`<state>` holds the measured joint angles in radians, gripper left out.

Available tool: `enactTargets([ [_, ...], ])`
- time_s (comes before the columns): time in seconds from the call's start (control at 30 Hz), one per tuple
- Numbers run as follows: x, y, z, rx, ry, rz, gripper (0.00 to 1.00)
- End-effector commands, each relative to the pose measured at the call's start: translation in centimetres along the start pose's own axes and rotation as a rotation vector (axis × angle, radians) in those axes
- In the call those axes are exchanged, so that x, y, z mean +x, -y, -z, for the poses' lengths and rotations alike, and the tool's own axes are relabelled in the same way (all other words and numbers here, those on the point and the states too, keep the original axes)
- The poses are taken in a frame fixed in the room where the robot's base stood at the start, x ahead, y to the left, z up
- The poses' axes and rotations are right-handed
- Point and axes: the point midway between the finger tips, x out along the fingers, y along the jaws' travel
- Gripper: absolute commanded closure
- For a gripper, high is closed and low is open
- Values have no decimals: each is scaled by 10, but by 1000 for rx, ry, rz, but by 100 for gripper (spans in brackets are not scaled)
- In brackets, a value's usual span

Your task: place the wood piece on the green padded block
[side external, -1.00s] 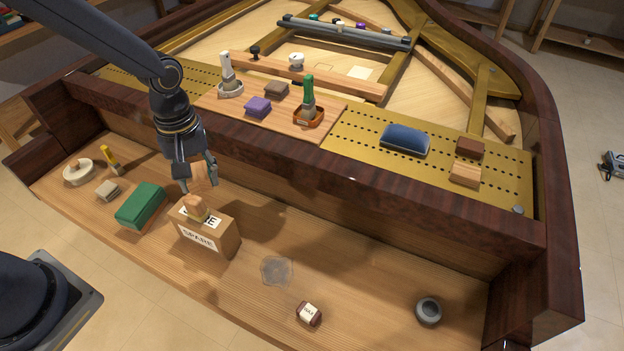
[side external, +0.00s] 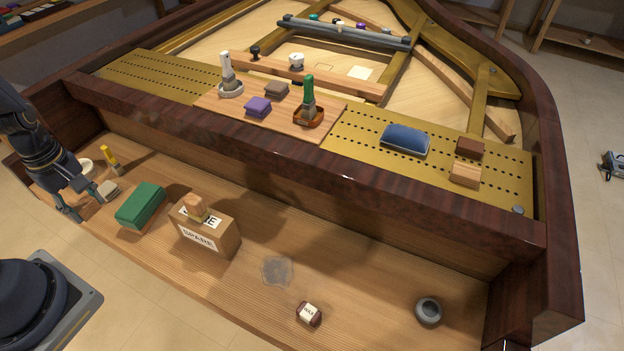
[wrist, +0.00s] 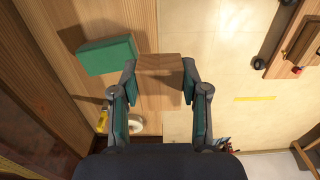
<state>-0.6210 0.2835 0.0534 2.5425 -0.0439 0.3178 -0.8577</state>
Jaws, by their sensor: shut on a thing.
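The wood piece (wrist: 160,63) is a brown block held between the two fingertips of my gripper (wrist: 160,78) in the wrist view. In the side external view my gripper (side external: 82,204) is at the far left, near the front edge of the wooden shelf, and the held piece is hard to make out there. The green padded block (side external: 141,205) lies on the shelf to the right of my gripper. It also shows in the wrist view (wrist: 107,56), left of the held piece and apart from it.
A yellow-handled tool (side external: 110,158) and a white ring (side external: 86,165), partly hidden, are behind. A box marked SPARE (side external: 205,232) with a small wooden piece on top stands right of the green block.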

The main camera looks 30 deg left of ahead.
Motion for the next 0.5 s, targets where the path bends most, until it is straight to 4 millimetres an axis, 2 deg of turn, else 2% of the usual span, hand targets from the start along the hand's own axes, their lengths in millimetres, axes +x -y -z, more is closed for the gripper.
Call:
enactTargets([
  [0.17, 13, -11, 5, 2, 1, 0, 82],
  [0.5, 56, -87, 42, 3, 3, 2, 82],
])
